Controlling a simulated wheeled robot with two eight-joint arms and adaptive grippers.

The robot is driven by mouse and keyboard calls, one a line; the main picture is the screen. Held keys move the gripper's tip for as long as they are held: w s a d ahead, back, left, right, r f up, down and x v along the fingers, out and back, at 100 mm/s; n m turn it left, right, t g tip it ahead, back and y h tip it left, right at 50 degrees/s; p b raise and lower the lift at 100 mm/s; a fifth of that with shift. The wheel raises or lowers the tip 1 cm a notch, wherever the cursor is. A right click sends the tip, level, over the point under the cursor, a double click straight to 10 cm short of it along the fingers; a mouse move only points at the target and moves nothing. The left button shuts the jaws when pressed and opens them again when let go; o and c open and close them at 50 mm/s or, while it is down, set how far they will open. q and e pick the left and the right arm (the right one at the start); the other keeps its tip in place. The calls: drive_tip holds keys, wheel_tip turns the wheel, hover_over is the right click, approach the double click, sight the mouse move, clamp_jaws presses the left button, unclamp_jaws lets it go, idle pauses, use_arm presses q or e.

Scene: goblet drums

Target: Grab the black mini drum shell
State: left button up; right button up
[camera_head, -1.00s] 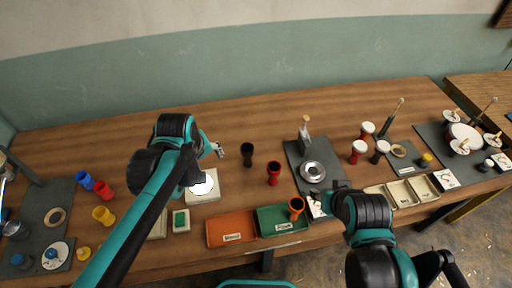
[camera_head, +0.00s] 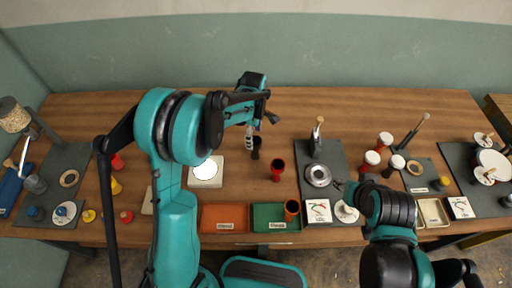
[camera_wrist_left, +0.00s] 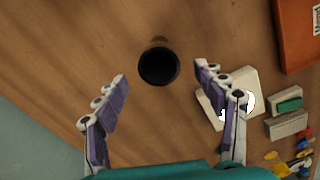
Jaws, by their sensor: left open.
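The black mini drum shell (camera_head: 256,147) stands upright on the wooden table, left of the red drum shell (camera_head: 277,170). In the left wrist view its dark round opening (camera_wrist_left: 158,67) faces the camera. My left gripper (camera_head: 250,136) is at the black shell and partly covers it in the head view. In the wrist view its two fingers (camera_wrist_left: 162,76) are spread wide, with the shell's rim showing between and slightly beyond the tips, and nothing is held. My right gripper (camera_head: 340,188) is small and partly hidden by its arm, near the grey mat; its jaws cannot be made out.
A grey mat (camera_head: 335,160) carries a metal disc. The table behind is clear.

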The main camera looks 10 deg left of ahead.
sight(254, 141)
use_arm(q)
wheel_tip(254, 141, down, 5)
drive_tip(key=shift+d+b, duration=0.1)
drive_tip(key=shift+b, duration=0.65)
drive_tip(key=shift+r, duration=0.1)
drive_tip(key=shift+c, duration=0.2)
drive_tip(key=c, duration=1.2)
drive_tip(key=shift+c, duration=0.2)
